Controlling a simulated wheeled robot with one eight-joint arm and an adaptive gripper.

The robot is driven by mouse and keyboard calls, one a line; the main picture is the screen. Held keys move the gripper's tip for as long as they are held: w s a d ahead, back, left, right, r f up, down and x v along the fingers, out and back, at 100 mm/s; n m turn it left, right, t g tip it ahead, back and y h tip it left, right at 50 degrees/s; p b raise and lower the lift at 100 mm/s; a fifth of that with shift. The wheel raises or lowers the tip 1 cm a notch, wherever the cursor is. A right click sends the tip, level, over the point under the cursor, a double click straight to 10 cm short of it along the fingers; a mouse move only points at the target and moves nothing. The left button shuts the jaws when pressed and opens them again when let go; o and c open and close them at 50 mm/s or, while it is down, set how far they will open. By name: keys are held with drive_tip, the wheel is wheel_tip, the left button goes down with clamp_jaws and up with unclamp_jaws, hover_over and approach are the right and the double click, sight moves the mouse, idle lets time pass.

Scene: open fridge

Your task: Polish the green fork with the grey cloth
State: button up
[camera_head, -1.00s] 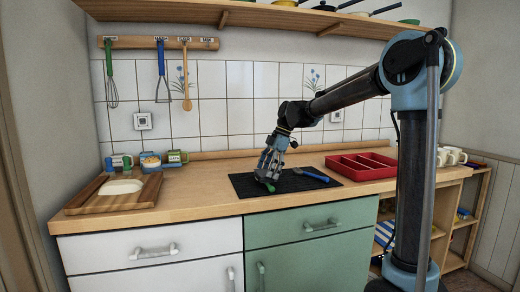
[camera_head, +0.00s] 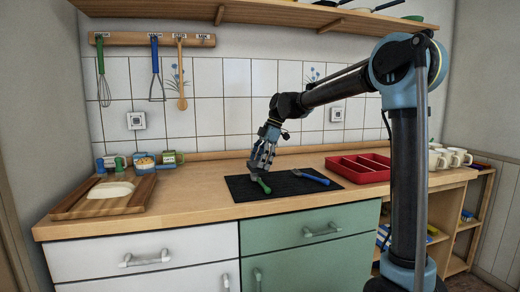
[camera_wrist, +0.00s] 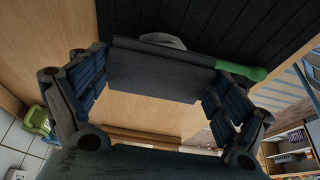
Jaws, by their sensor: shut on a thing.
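My gripper (camera_head: 259,172) is low over the black mat (camera_head: 322,187) on the counter. In the wrist view its fingers (camera_wrist: 155,88) are wide apart, shut on the grey cloth (camera_wrist: 155,78), which spans the gap as a flat dark sheet. The green fork (camera_head: 264,187) lies at the mat by the fingertips. Its green handle end (camera_wrist: 242,69) shows in the wrist view, beside the cloth's upper right edge. The cloth hides much of the fork, and I cannot tell whether they touch.
A blue-handled utensil (camera_head: 311,176) lies on the mat to the right. A red divided tray (camera_head: 345,171) stands beyond it. A wooden board (camera_head: 75,208) with a pale oval piece is at the left, with several mugs behind. The counter between board and mat is clear.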

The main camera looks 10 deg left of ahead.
drive_tip(key=shift+a+r, duration=0.1)
drive_tip(key=shift+r, duration=2.9)
